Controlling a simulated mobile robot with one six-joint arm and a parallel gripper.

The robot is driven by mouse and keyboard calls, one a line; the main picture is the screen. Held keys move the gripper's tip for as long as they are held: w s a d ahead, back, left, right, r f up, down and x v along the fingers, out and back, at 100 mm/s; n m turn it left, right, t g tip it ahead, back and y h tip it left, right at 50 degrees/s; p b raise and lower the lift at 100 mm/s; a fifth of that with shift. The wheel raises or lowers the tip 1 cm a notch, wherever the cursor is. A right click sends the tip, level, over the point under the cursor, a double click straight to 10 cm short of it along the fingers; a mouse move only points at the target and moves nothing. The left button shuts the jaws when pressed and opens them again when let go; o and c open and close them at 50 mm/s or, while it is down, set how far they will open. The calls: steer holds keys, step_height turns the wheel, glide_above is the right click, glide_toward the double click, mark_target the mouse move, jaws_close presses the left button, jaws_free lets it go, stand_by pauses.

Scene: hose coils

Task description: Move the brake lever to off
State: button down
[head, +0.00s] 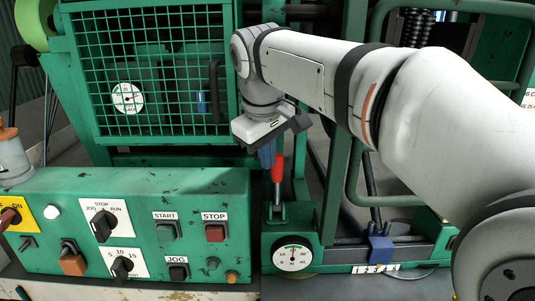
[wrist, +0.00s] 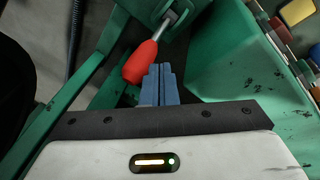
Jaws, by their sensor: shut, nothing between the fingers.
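The brake lever (head: 277,175) has a red grip on a metal rod and stands roughly upright from a green bracket above a round gauge in the head view. In the wrist view its red grip (wrist: 140,62) lies just left of my fingertips, with the rod running up to the green bracket. My gripper (head: 267,154) has blue fingers pressed together and empty, beside the left side of the red grip in the head view. The fingers (wrist: 160,84) also show in the wrist view. Whether they touch the grip I cannot tell. No off marking is readable at the lever.
A green control panel (head: 130,185) with STOP, START and JOG controls stands at left. A green mesh guard (head: 150,75) is behind it. The round gauge (head: 293,255) sits below the lever. Green frame tubes and a blue clamp-like part (head: 380,247) are at right.

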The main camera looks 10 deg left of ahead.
steer(key=s+a+r+p, duration=0.1)
steer(key=s+a+r, duration=0.1)
steer(key=s+r, duration=0.4)
step_height(320, 180, up, 5)
steer(key=shift+p, duration=0.4)
